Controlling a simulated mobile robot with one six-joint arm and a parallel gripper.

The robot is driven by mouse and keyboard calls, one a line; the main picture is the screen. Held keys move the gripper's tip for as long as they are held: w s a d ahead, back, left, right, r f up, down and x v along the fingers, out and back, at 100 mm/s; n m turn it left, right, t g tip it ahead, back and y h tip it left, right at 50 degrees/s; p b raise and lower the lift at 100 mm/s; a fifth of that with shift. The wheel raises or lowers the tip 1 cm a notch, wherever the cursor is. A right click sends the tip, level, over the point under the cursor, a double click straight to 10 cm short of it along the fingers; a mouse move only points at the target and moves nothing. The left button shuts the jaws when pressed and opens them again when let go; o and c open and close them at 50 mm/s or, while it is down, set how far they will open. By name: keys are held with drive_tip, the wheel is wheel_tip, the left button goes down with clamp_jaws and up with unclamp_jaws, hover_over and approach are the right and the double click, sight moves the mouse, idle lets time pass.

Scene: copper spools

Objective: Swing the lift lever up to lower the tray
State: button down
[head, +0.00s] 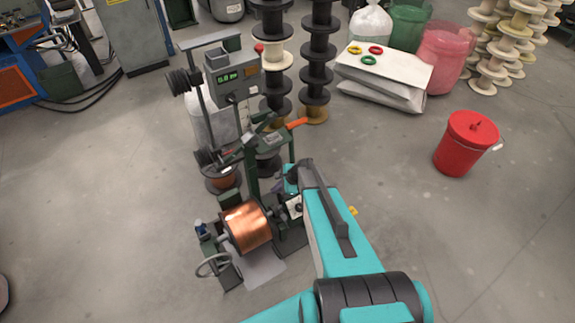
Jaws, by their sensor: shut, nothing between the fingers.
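The winding machine (250,165) stands left of centre with a copper-wound spool (247,227) across its lower front. A lever with an orange handle (297,123) sticks out to the right on the machine's upper part; I cannot tell for certain that it is the lift lever. A pale flat plate (264,268), possibly the tray, shows low under the spool, partly hidden by it. My teal arm reaches up from the bottom, and my gripper (286,183) is at its far end beside the machine's right side, below the orange handle. It is small here, shut and empty.
A display box (234,76) tops the machine. Stacks of dark spools (318,60) stand behind it. White sacks (383,75) with coloured rings lie at the back. A red bucket (467,143) stands right. The floor between bucket and machine is clear.

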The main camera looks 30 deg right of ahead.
drive_tip(key=s+a+f+n+g, duration=0.1)
drive_tip(key=s+a+n+g, duration=0.2)
drive_tip(key=s+a+n, duration=0.5)
drive_tip(key=s+a+f+n+g, duration=0.1)
drive_tip(key=s+a+n+g, duration=0.25)
drive_tip(key=s, duration=0.85)
drive_tip(key=s+r+n+g+h, duration=0.2)
drive_tip(key=s+n, duration=0.3)
drive_tip(key=s, duration=0.5)
drive_tip(key=s+a+r+n+g+h, duration=0.1)
drive_tip(key=s+n, duration=0.4)
drive_tip(key=s, duration=0.5)
drive_tip(key=shift+a+r+g+h, duration=0.35)
drive_tip(key=shift+g+h, duration=0.1)
drive_tip(key=shift+h, duration=0.15)
